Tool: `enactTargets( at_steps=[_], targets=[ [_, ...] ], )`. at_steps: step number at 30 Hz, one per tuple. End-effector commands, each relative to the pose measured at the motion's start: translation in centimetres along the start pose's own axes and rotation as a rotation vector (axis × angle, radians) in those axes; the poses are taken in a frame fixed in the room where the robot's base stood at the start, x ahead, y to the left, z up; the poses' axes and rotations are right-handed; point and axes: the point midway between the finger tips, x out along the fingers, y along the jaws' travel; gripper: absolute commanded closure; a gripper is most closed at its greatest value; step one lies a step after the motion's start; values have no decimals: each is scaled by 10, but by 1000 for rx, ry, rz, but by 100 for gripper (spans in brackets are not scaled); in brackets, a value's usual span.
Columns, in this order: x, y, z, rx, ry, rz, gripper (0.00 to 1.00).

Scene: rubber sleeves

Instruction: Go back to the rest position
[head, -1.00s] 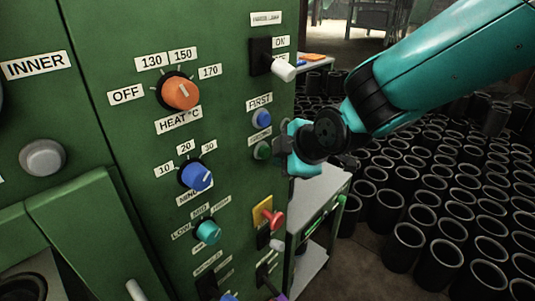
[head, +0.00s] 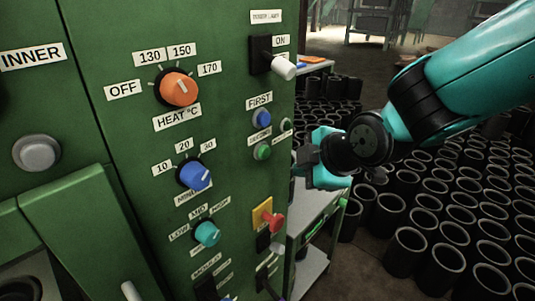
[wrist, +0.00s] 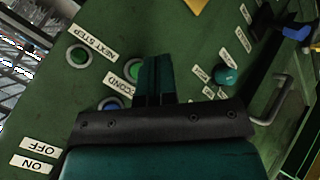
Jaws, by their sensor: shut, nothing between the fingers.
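My gripper (head: 303,160) is shut and empty in the head view, just right of the green machine panel's edge and apart from the panel. In the wrist view the shut fingers (wrist: 154,80) stand in front of the panel, partly covering the SECOND label and the green button (wrist: 132,70) by it. In the head view that green button (head: 262,151) and the blue FIRST button (head: 263,117) are to the left of the gripper. Another green button, labelled NEXT STEP (wrist: 79,57), shows in the wrist view.
The green panel (head: 110,60) carries an orange heat knob (head: 176,88), a blue minutes knob (head: 194,175), a teal knob (head: 207,233), a white-tipped switch (head: 283,67) and a red knob (head: 272,222). Many black sleeves (head: 410,245) stand on the floor at right. A grey cart (head: 315,215) stands below the gripper.

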Motion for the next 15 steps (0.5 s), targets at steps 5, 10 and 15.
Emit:
enactTargets(
  at_steps=[5, 10, 15],
  targets=[
    [0, 0, 0, 0, 0, 0, 100],
    [0, 0, 0, 0, 0, 0, 100],
    [-16, -18, 10, 162, -10, -67, 100]
  ],
)
